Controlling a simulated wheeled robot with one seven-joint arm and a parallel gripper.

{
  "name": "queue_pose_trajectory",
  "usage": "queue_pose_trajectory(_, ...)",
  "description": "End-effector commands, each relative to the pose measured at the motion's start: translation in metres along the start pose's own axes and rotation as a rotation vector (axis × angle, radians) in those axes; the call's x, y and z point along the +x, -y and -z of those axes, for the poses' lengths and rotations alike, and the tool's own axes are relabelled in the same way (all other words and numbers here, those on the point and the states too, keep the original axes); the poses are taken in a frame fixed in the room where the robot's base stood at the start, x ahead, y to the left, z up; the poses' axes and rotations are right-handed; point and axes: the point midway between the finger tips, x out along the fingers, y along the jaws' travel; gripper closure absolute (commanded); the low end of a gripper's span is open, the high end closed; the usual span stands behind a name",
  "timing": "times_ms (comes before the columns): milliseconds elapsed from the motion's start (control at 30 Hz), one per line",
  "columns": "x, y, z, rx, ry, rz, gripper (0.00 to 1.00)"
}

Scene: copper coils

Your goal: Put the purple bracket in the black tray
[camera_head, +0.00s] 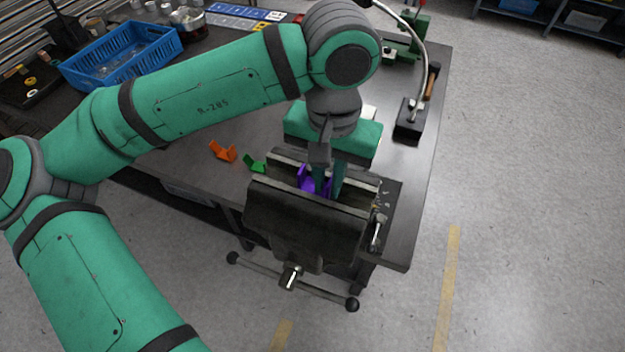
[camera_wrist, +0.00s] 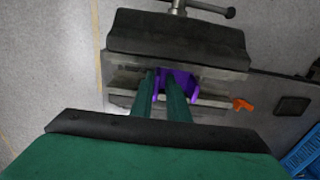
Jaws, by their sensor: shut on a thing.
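The purple bracket (camera_head: 304,183) sits between the jaws of a dark bench vise (camera_head: 300,222). My gripper (camera_head: 329,184) reaches down from above, its green fingers shut on the bracket. In the wrist view the bracket (camera_wrist: 188,84) shows beside and between the fingers (camera_wrist: 162,80); part of it is hidden by them. A small dark square (camera_wrist: 292,106) lies flat on the bench in the wrist view and may be the black tray. A black tray-like holder (camera_head: 32,85) with small parts is at the far left in the head view.
An orange bracket (camera_head: 222,151) and a green bracket (camera_head: 256,163) lie on the bench left of the vise. A blue crate (camera_head: 122,55) stands at the back left. A lamp base (camera_head: 409,119) stands at the right. The vise jaws flank my fingers closely.

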Motion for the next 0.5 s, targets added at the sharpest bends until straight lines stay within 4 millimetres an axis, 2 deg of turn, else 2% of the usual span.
queue_pose_trajectory(33, 0.007, -0.006, -0.004, 0.013, 0.017, -0.014, 1.0)
queue_pose_trajectory(133, 0.006, -0.007, -0.003, 0.015, 0.017, -0.014, 1.0)
queue_pose_trajectory(500, -0.015, -0.004, -0.002, 0.008, 0.013, -0.008, 1.0)
